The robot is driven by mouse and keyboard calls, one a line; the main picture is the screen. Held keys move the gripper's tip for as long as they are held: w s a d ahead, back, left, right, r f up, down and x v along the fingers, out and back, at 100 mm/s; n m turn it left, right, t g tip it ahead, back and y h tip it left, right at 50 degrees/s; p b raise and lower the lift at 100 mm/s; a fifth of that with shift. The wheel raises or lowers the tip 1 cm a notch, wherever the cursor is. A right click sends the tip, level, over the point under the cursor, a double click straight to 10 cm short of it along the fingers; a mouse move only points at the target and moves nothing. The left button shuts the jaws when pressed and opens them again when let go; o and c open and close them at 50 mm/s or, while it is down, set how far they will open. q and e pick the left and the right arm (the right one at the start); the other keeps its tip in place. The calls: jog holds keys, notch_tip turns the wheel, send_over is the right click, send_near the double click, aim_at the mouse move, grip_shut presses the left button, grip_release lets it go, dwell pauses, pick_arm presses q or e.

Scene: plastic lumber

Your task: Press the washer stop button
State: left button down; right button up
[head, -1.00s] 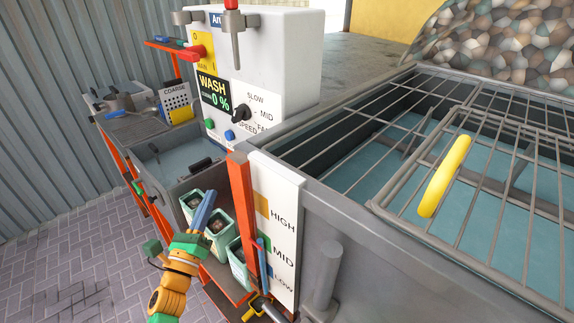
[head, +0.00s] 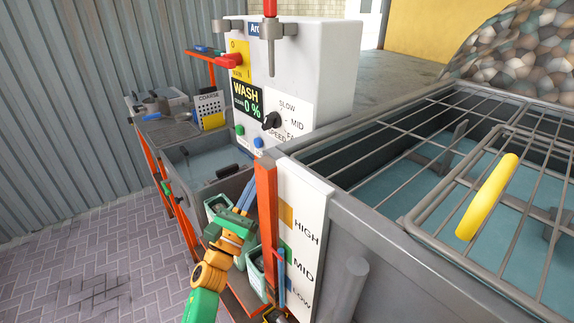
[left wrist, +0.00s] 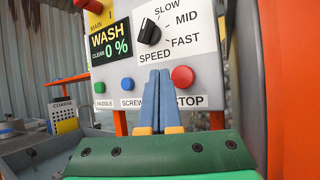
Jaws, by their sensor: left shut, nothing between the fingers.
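The white washer control panel (head: 315,65) stands beyond my left gripper. In the left wrist view the red stop button (left wrist: 183,76) sits on it, with the label STOP beneath, partly covered by a finger. My left gripper (left wrist: 160,75) is shut and empty, its blue fingertips just left of the red button in the picture. I cannot tell whether they touch the panel. In the head view the left gripper (head: 248,192) is beside the orange post, below the panel, and I cannot make out the red button there. My right gripper is not in view.
A blue SCREW button (left wrist: 127,84), a green PADDLE button (left wrist: 99,87) and a black speed knob (left wrist: 149,31) share the panel. The orange post (head: 266,215) stands close to the gripper's right. Green bins (head: 216,205) sit below. A grated water tank (head: 390,215) fills the right.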

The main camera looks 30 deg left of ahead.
pick_arm(q)
jog(key=shift+w+d+b, duration=0.25)
jog(key=shift+w, duration=0.4)
jog(key=shift+w+d+b, duration=0.25)
jog(key=shift+w+d, duration=0.05)
jog(key=shift+w, duration=0.35)
jog(key=shift+w+d+b, duration=0.25)
jog(key=shift+w, duration=0.4)
dwell(0.5)
jog(key=shift+w+d+b, duration=0.15)
jog(key=shift+w+b, duration=0.25)
jog(key=shift+w+d+b, duration=0.2)
jog(key=shift+w+b, duration=0.2)
dwell(0.7)
jog(key=shift+s, duration=0.1)
jog(key=shift+s+a, duration=0.35)
jog(key=shift+s, duration=0.35)
